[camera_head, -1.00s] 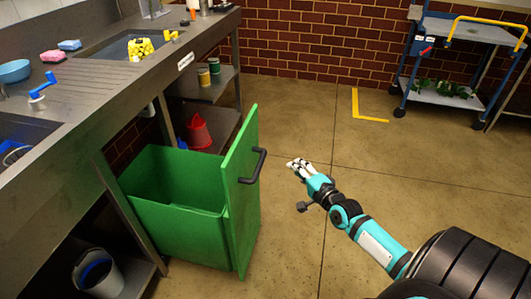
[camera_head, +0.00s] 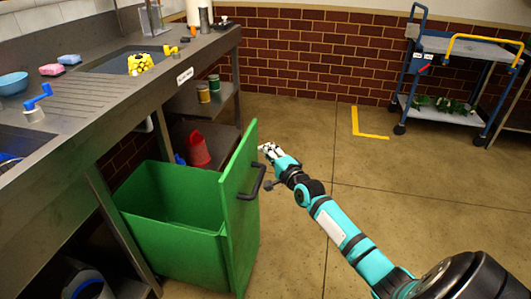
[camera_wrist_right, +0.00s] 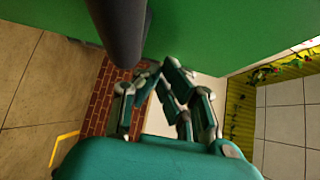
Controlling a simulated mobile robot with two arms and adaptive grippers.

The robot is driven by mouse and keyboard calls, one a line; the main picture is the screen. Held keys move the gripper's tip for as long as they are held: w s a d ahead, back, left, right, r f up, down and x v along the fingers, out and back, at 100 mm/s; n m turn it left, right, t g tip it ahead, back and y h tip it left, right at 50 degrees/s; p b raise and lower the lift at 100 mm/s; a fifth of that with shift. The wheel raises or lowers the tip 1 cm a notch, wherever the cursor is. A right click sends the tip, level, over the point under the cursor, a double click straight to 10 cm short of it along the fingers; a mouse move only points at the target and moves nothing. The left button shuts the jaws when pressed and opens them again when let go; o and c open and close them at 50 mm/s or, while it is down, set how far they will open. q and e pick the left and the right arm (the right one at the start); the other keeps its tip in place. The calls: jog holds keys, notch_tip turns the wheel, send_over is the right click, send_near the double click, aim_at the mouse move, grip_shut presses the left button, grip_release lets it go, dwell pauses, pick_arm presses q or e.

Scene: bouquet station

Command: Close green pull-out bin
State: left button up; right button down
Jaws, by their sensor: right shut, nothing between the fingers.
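The green pull-out bin (camera_head: 175,240) stands pulled out from under the steel counter, its open top showing. Its tall green front panel (camera_head: 238,215) faces right and carries a dark bar handle (camera_head: 254,180). My right gripper (camera_head: 268,149) is shut and empty, just right of the panel and close to the handle's far end. In the right wrist view the gripper (camera_wrist_right: 160,75) is close to the green panel (camera_wrist_right: 215,30), with the dark handle (camera_wrist_right: 120,30) beside the fingers. I cannot tell whether they touch. My left gripper is not in view.
The steel counter (camera_head: 100,95) runs along the left, with a sink, sponges and a blue bowl (camera_head: 13,83) on it. A red container (camera_head: 198,150) sits on the lower shelf behind the bin. A blue cart (camera_head: 440,105) stands at the back right. The middle floor is clear.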

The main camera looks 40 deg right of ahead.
jog(key=shift+w+a, duration=0.2)
dwell(0.3)
